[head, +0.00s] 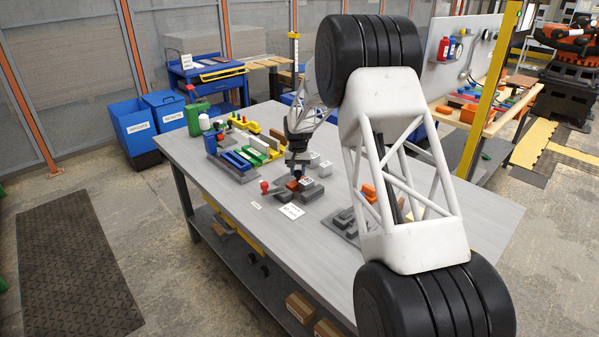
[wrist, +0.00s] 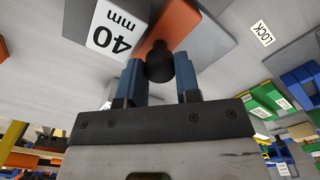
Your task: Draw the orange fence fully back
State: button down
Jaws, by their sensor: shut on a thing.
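The orange fence (wrist: 180,24) shows in the wrist view as a flat orange piece with a black knob (wrist: 159,62) on it. My gripper (wrist: 160,75) has its two blue fingers closed on the knob, one on each side. In the head view my gripper (head: 296,174) is low over a grey fixture (head: 312,194) on the table. Only a small part of the orange fence (head: 292,185) shows there, beneath the gripper. A white block marked 40 mm (wrist: 112,30) sits beside the fence in the wrist view; I cannot tell whether they touch.
A red knob (head: 264,186) stands left of the fixture, and a white label card (head: 291,211) lies in front. A blue rack with coloured blocks (head: 232,165) is to the left. A LOCK label (wrist: 262,33) shows in the wrist view. The table's front left is clear.

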jog(key=shift+w+a, duration=1)
jog(key=shift+w, duration=0.05)
jog(key=shift+r, duration=0.1)
jog(key=c, duration=0.8)
grip_release()
jog(key=shift+r, duration=3.85)
jog(key=shift+r, duration=0.1)
